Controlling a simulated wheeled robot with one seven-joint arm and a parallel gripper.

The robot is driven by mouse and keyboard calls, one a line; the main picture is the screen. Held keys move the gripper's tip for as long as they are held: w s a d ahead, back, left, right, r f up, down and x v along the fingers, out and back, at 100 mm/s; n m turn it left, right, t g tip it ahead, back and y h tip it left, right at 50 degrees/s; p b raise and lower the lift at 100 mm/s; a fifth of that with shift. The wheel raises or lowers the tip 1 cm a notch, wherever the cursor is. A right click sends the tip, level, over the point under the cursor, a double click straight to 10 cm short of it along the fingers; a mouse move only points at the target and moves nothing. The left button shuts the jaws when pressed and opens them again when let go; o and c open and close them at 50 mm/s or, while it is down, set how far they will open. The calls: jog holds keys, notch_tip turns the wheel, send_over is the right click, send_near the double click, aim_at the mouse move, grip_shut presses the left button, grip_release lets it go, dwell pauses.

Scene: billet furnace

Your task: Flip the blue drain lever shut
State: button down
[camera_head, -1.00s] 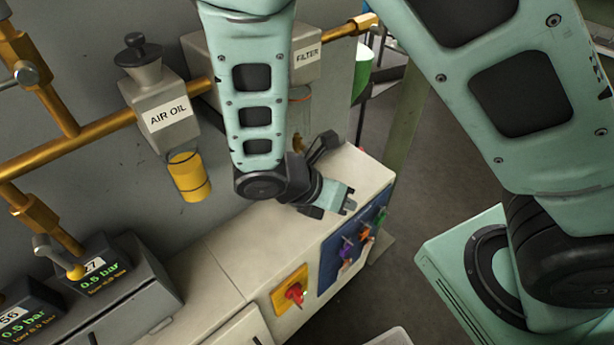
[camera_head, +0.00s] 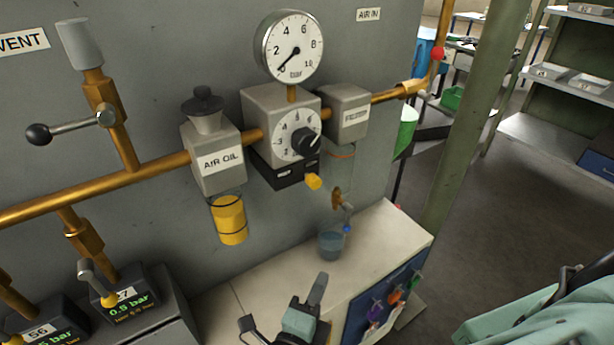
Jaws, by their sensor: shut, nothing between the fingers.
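The filter (camera_head: 347,115) hangs on the brass pipe and has a clear bowl (camera_head: 339,168) below it. A small brass drain cock (camera_head: 337,197) sits at the bowl's bottom. The drain lever's blue tip (camera_head: 347,229) shows below and to the right of the cock, next to the rim of a clear cup (camera_head: 331,246) on the bench. Much of the lever's shaft is too small to make out. My gripper (camera_head: 318,286) is shut and empty, with its fingers pointing up in the picture. It appears below the cup and apart from the lever.
An air oil unit (camera_head: 215,160) with a yellow bowl and a regulator (camera_head: 283,135) under a gauge (camera_head: 290,48) stand left of the filter. The bench top (camera_head: 385,240) is clear to the right of the cup.

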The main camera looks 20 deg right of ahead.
jog(key=shift+d, duration=0.1)
jog(key=b, duration=0.5)
send_near(347, 223)
jog(key=x, duration=0.5)
jog(key=shift+w+d+f, duration=0.15)
jog(key=shift+w+f, duration=0.05)
jog(key=shift+w+d+r, duration=0.15)
jog(key=shift+w+d, duration=0.3)
jog(key=shift+w, duration=0.15)
